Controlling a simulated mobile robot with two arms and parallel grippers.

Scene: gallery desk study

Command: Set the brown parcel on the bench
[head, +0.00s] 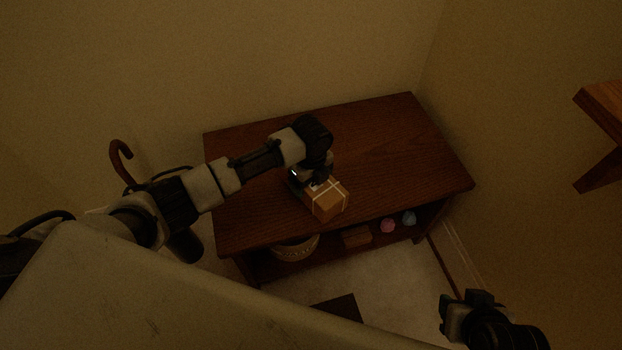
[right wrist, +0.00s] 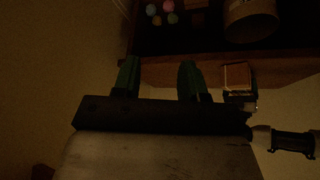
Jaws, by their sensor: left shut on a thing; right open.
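The brown parcel (head: 328,203), a small box tied with pale string, is in my left gripper (head: 316,182) over the front part of the dark wooden bench (head: 390,150). My left gripper is shut on it from above. I cannot tell whether the parcel's underside touches the bench top. In the right wrist view the parcel (right wrist: 237,77) shows by the bench's front edge (right wrist: 160,72). My right gripper (head: 466,300) is open and empty, low at the right, away from the bench; its two green fingers stand apart in the right wrist view (right wrist: 158,78).
The bench top is otherwise clear. Its lower shelf holds a basket (head: 295,248), a brown block (head: 356,237), a pink ball (head: 388,226) and a blue ball (head: 409,218). A curved cane handle (head: 119,158) stands left. Wooden crossed legs (head: 602,168) show at right.

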